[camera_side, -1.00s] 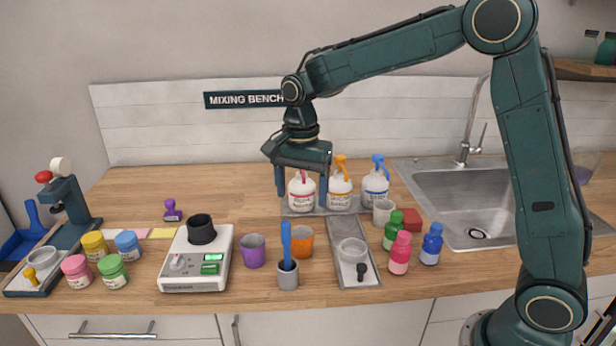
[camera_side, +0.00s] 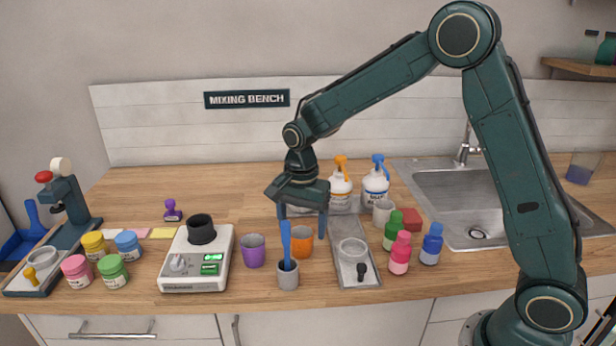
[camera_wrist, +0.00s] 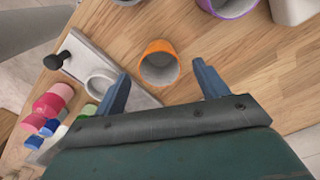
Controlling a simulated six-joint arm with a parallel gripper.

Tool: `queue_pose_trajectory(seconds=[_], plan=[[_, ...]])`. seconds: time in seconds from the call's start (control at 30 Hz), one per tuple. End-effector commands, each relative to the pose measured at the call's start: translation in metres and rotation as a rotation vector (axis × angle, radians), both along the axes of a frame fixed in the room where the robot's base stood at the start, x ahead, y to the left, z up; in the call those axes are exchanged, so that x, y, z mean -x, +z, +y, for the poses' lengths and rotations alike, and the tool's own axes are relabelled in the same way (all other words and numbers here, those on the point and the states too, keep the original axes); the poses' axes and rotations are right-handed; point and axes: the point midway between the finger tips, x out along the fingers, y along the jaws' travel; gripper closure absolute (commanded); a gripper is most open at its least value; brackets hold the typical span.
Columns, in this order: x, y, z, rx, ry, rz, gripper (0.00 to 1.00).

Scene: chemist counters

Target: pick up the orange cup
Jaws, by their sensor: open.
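The orange cup (camera_side: 301,242) stands upright on the wooden counter, partly hidden in the side view by a blue-handled tool in a grey holder. In the wrist view the orange cup (camera_wrist: 159,64) shows its open mouth and looks empty. My gripper (camera_side: 302,224) is open and points down, with its fingertips just above or around the cup's top; the side view does not settle which. In the wrist view my gripper (camera_wrist: 163,82) has its blue fingers on either side of the cup, with a gap between each finger and the cup.
Close by are a purple cup (camera_side: 253,251) at left, the grey holder (camera_side: 288,275) with its blue-handled tool in front, and a grey tray (camera_side: 345,228) at right. Pump bottles (camera_side: 375,188) stand behind. Small bottles (camera_side: 400,254) stand further right. The counter behind the scale (camera_side: 197,265) is fairly clear.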

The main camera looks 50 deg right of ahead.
Motion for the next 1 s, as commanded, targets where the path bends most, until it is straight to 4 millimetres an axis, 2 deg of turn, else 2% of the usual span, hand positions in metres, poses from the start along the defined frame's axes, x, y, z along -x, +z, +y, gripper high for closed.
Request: queue_pose_trajectory(seconds=[0.43,1.0], plan=[[0.001,-0.045,0.001,0.000,0.000,0.003,0.27],[0.000,-0.048,0.001,0.000,0.000,0.001,0.27]])
